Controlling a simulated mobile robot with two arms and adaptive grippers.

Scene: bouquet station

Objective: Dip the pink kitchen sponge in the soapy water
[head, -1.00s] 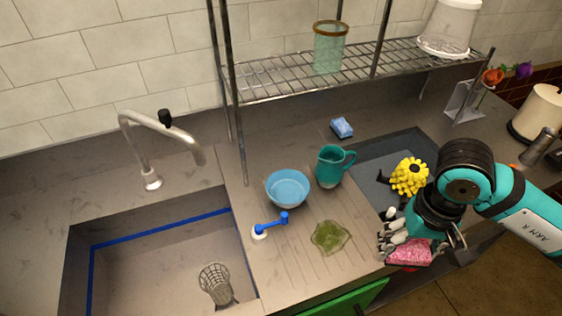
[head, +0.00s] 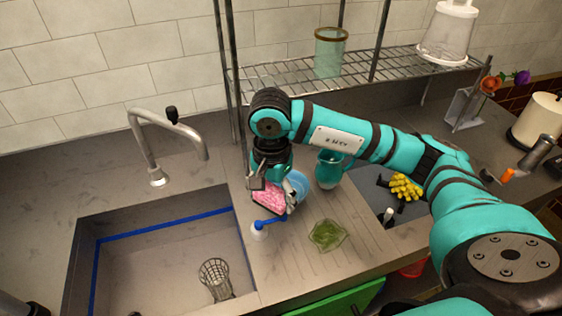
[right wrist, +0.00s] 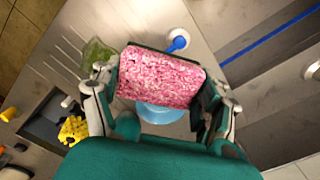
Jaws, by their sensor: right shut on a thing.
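My right gripper (head: 272,186) is shut on the pink kitchen sponge (head: 266,201). In the right wrist view the speckled pink sponge (right wrist: 160,78) is held between both fingers. The light blue bowl (head: 300,184) is partly hidden behind the gripper and sponge. In the right wrist view the bowl (right wrist: 160,114) shows beyond the sponge, which covers part of it. The sponge is over or just beside the bowl; whether it touches it I cannot tell. The water's surface is hidden now.
A blue-handled brush (head: 262,228) stands close to the sponge. A green glass dish (head: 327,235) lies to the right, and a teal pitcher (head: 329,170) stands behind my right arm. The sink (head: 150,262) opens at left. A wire shelf (head: 290,77) is above.

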